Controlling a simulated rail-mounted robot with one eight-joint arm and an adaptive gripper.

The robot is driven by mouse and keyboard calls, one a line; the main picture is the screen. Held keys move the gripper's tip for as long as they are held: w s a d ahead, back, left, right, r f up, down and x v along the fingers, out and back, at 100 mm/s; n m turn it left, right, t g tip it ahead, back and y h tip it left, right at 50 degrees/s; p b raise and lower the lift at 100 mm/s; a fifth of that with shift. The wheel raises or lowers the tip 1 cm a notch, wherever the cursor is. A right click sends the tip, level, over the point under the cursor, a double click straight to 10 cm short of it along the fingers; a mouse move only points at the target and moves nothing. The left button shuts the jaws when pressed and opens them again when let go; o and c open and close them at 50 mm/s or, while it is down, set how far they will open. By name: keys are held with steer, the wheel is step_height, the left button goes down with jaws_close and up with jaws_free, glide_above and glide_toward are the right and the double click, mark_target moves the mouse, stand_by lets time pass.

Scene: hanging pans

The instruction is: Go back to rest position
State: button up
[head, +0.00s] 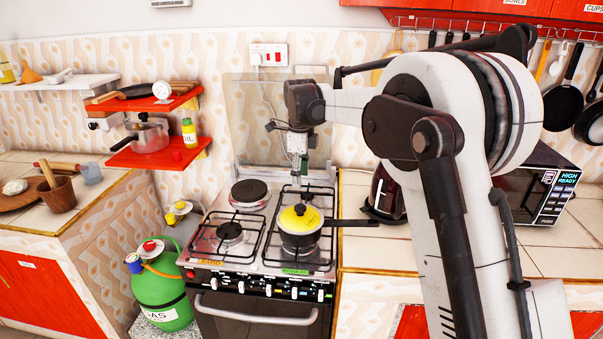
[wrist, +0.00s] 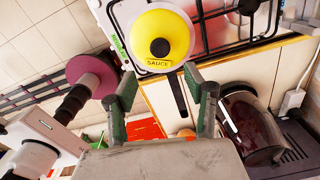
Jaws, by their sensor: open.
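My gripper (head: 298,158) hangs above the back of the stove in the head view, at the end of my raised arm. In the wrist view its two fingers (wrist: 159,74) are spread apart with nothing between them. The pot with a yellow lid (head: 300,218) sits on the front right burner, its dark handle pointing right. In the wrist view the yellow lid (wrist: 161,38) with its black knob and SAUCE label lies beyond the fingertips. The fingers appear apart from the pot.
The stove (head: 230,238) stands between two tiled counters. A dark glass jug (head: 385,190) and a microwave (head: 535,190) are on the right counter. Red shelves (head: 160,152) with pots are at the left wall. Dark pans (head: 562,105) hang at right. A green gas bottle (head: 163,295) stands left.

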steer(key=s+d+r+n+t+b, duration=0.1)
steer(key=s+d+r+n, duration=0.3)
steer(key=s, duration=0.3)
steer(key=s+d+r+n+t, duration=0.1)
steer(key=s+d+r+n, duration=0.2)
steer(key=s+d, duration=0.3)
steer(key=s+d+r+n+t+b, duration=0.1)
steer(key=s+d+r+n+t, duration=0.15)
steer(key=s+d+n, duration=0.35)
steer(key=s+d+f+n+t, duration=0.1)
steer(key=s+d+f+n, duration=0.1)
steer(key=s, duration=0.5)
steer(key=s+d+f+n, duration=0.2)
steer(key=s+f+n, duration=0.1)
steer(key=s, duration=0.5)
steer(key=s+d+f+n+t, duration=0.1)
steer(key=s+d+f+n, duration=0.1)
steer(key=s, duration=0.5)
step_height(320, 180, down, 2)
steer(key=shift+s+d+f+n+t+b, duration=0.1)
steer(key=shift+s+d+n+t+b, duration=0.05)
steer(key=shift+n+t+b, duration=0.3)
stand_by(1.8)
